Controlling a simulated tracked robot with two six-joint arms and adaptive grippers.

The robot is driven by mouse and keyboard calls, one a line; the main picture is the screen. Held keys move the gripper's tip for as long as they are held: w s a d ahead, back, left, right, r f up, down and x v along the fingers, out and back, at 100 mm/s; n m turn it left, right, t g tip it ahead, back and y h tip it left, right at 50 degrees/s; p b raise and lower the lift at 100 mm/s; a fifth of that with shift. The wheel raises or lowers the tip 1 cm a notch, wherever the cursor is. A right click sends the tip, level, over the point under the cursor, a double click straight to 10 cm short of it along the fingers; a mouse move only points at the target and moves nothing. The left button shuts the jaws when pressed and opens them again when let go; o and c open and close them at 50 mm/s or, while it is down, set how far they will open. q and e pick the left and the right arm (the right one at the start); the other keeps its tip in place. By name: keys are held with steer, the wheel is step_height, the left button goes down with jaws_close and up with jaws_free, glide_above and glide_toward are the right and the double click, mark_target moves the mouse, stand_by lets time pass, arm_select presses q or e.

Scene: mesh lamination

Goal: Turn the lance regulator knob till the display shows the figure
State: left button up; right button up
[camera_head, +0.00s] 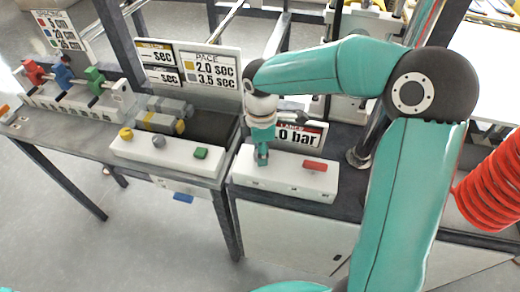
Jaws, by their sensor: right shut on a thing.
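The right gripper (262,160) points down at the left part of a white control box (290,181) and is shut on the lance regulator knob, which is mostly hidden by the fingers. The lance display (311,134) stands behind that box and reads "0 bar" in its visible part. My gripper and wrist stand before its left edge, so I cannot tell whether a digit is hidden there. My left gripper is not in view.
A red button (315,165) sits on the same box, right of the gripper. A second white box (165,157) to the left carries a yellow knob (126,133), a grey knob (158,141) and a green button (200,153). A pace board (210,70) stands behind. A red coiled hose (495,190) hangs at right.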

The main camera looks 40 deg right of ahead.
steer(key=shift+w+n+p, duration=0.1)
steer(key=shift+n+p, duration=0.25)
steer(key=shift+n, duration=1.35)
steer(key=o, duration=1.2)
steer(key=shift+c, duration=0.2)
step_height(320, 180, up, 12)
steer(key=shift+f, duration=0.1)
